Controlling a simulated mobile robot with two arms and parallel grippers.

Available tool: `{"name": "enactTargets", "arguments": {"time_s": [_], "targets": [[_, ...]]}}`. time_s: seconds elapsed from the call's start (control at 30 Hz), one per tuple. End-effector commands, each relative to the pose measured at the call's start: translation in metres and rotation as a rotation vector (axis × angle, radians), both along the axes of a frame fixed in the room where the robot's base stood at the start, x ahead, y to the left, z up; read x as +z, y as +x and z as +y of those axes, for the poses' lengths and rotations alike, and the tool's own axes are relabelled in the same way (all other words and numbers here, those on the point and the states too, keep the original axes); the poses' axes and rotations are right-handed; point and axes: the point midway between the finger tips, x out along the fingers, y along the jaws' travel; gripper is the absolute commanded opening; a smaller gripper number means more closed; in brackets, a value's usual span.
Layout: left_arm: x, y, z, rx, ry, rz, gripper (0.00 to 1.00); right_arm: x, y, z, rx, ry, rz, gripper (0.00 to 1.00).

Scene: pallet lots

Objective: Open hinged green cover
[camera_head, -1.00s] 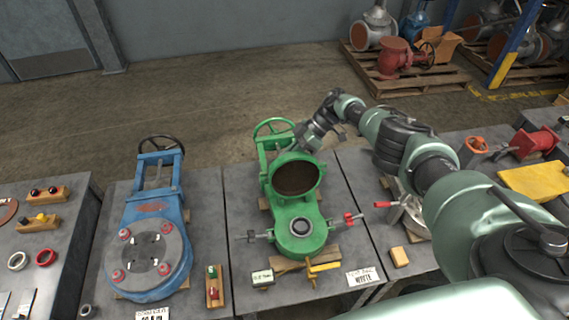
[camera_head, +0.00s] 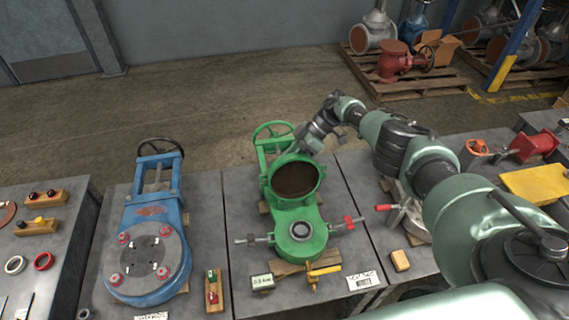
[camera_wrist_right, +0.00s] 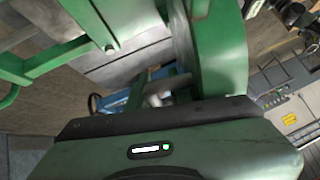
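The green valve body (camera_head: 300,246) lies on the middle table. Its hinged green cover (camera_head: 318,184) stands tilted up, with its dark brown round inner face toward me. The opening (camera_head: 301,229) of the body is uncovered in front of it. My right gripper (camera_head: 306,148) is at the upper rim of the cover, on its far side; its fingertips are partly hidden. In the right wrist view, the green cover edge (camera_wrist_right: 219,50) is close to the gripper, with a grey handle-like piece (camera_wrist_right: 166,88) between. I cannot tell whether the fingers hold it. My left gripper is not in view.
Swing bolts with a red handle (camera_head: 350,222) stick out beside the body. A blue valve (camera_head: 150,262) stands on the table to the left. A yellow plate (camera_head: 535,184) and red fitting (camera_head: 535,145) lie to the right. Pallets with valves stand behind on the floor.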

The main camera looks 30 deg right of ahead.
Motion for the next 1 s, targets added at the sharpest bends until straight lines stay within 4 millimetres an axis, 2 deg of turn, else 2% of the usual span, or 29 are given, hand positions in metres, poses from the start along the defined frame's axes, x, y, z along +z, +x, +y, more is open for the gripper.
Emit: {"name": "enactTargets", "arguments": {"time_s": [0.43, 1.0], "targets": [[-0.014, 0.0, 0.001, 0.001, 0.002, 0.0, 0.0, 0.044, -0.002, -0.05, -0.002, -0.002, -0.002, 0.2], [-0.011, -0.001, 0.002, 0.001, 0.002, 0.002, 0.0, 0.055, -0.003, -0.056, 0.0, -0.001, 0.001, 0.2]]}}
